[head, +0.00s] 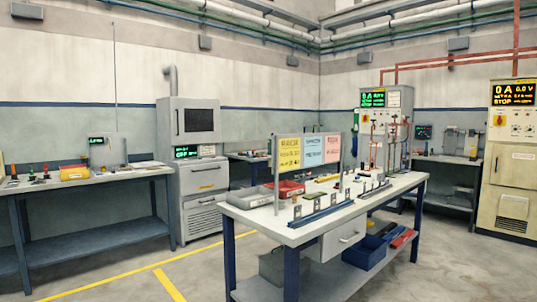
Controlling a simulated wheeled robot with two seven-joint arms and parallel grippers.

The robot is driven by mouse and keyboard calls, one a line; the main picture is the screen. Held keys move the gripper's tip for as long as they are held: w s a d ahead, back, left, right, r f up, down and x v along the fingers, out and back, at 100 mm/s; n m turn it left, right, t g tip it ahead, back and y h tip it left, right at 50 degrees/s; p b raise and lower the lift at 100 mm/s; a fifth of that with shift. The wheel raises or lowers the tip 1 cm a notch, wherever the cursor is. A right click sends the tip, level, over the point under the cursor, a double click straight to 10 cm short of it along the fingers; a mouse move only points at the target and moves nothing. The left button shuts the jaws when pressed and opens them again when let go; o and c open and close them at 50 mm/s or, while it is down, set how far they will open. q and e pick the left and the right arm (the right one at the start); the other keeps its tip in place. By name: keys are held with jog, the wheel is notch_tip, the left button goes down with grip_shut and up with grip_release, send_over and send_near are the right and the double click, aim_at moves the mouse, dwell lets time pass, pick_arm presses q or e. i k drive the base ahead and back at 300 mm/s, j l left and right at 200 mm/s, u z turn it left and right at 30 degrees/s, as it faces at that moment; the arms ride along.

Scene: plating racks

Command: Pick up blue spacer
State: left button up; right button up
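The white worktable (265,222) with blue legs stands right of centre, some way off. Several small parts stand on its top, too small to tell apart. A long blue bar (322,213) lies along its front edge; I cannot tell whether this is the blue spacer, and no other piece is clearly recognisable as one. Neither of my grippers is in view.
A left bench (113,176), grey cabinet (203,190) and control panels (513,130) line the walls. Front floor is clear.

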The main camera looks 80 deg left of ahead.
aim_at(392, 236)
jog(key=i+j+u, duration=0.15)
jog(key=u, duration=0.3)
jog(key=i+j+u, duration=0.1)
jog(key=u, duration=0.35)
jog(key=i+u, duration=0.2)
jog(key=u, duration=0.25)
jog(key=i+u, duration=0.2)
jog(key=u, duration=0.25)
jog(key=i+u, duration=0.15)
jog(key=u, duration=0.3)
jog(key=i+l+u, duration=0.1)
jog(key=u, duration=0.35)
jog(key=i+l, duration=0.25)
jog(key=l, duration=0.15)
jog(key=i+l+u, duration=0.1)
jog(key=l, duration=0.3)
jog(key=i+l, duration=0.55)
jog(key=l, duration=0.35)
jog(key=i+l+u, duration=0.1)
jog(key=l, duration=0.3)
jog(key=i+l, duration=0.35)
jog(key=i+l+u, duration=0.1)
jog(key=l, duration=0.45)
jog(key=i+l, duration=0.25)
jog(key=l, duration=0.2)
jog(key=i+l+u, duration=0.1)
jog(key=l, duration=1.25)
jog(key=i+l+u, duration=0.1)
jog(key=l, duration=1.25)
